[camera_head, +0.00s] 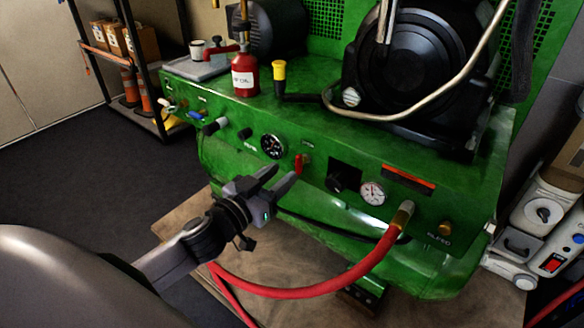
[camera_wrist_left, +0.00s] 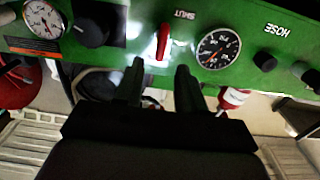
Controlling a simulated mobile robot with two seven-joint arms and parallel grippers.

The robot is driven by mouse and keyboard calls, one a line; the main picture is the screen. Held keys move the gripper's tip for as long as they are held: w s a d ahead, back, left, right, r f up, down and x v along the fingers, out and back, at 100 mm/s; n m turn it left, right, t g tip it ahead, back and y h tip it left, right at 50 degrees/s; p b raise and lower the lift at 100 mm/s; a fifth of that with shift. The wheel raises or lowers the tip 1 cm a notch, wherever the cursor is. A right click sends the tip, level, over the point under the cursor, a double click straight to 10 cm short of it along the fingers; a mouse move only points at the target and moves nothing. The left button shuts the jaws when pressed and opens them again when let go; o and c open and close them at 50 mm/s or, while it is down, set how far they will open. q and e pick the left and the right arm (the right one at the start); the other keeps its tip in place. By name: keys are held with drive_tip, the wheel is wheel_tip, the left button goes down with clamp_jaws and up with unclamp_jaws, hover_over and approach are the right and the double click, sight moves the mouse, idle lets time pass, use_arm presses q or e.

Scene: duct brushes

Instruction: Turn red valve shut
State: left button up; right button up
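The red valve (camera_head: 299,165) is a small red lever on the front panel of the green machine (camera_head: 232,158), between two gauges. In the left wrist view the red valve (camera_wrist_left: 163,42) stands lengthwise in the picture, beside the label "SHUT" (camera_wrist_left: 184,14). My left gripper (camera_head: 283,178) is in front of the panel, just short of the valve. It is open, and its two fingers (camera_wrist_left: 160,72) point at the panel with the lever ahead of the gap. I cannot tell if a fingertip touches it. My right gripper is not in view.
A black-faced gauge (camera_head: 272,146) is left of the valve; a black knob (camera_head: 336,182) and white gauge (camera_head: 372,193) are right. A red hose (camera_head: 335,284) curves below my left gripper. A red bottle (camera_head: 245,76) stands on the machine. A shelf rack (camera_head: 125,60) is at the left.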

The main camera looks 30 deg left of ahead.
sight(296, 162)
use_arm(q)
drive_tip(key=shift+w+d, duration=0.2)
drive_tip(key=shift+w, duration=1.1)
drive_tip(key=shift+w+d, duration=0.15)
drive_tip(key=shift+w, duration=1.1)
clamp_jaws()
